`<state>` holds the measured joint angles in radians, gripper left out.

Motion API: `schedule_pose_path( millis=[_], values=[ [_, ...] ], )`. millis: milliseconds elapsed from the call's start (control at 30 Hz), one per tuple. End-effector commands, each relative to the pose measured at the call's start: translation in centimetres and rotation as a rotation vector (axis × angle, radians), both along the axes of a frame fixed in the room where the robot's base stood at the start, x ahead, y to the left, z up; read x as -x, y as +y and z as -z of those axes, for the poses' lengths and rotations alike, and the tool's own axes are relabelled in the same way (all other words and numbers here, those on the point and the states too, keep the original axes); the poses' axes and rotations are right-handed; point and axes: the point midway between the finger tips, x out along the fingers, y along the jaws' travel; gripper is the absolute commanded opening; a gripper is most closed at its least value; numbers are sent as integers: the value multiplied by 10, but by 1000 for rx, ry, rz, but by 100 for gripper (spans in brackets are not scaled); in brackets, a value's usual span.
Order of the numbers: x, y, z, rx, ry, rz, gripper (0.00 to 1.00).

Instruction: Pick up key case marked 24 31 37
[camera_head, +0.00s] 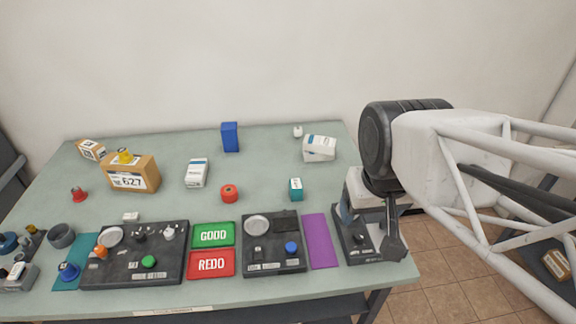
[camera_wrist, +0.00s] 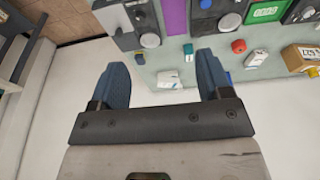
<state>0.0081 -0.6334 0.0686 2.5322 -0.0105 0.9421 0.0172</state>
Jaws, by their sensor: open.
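I cannot read the marking 24 31 37 on anything, so I cannot tell which item is the key case. A white case with a blue-grey label (camera_head: 319,148) lies at the back right of the table. A similar white case (camera_head: 196,173) lies near the middle. In the wrist view, a white case (camera_wrist: 167,78) shows between my fingers, well beyond them, and another white case (camera_wrist: 255,58) lies to the right. My gripper (camera_wrist: 161,62) is open and empty. In the head view it is partly hidden by my arm at the table's right side.
A teal box (camera_head: 295,189), a red-orange round item (camera_head: 229,194), a blue box (camera_head: 230,137) and a brown box marked 627 (camera_head: 132,174) stand on the table. Dark panels (camera_head: 135,268), green GOOD and red REDO plates (camera_head: 213,234), and a purple strip (camera_head: 320,241) line the front.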

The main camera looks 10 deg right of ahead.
Motion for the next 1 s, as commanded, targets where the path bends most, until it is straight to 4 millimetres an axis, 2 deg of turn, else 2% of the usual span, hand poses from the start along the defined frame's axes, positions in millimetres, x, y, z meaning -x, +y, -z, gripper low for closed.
schedule_pose_path(
  millis=[100, 567, 767, 1000],
  values=[
    [0, 0, 0, 0, 0, 0, 85],
    [-6, 2, 2, -22, 20, 21, 85],
    [-24, 7, 8, -84, 80, 82, 85],
    [-58, 15, 21, -197, 186, 198, 85]
  ],
)
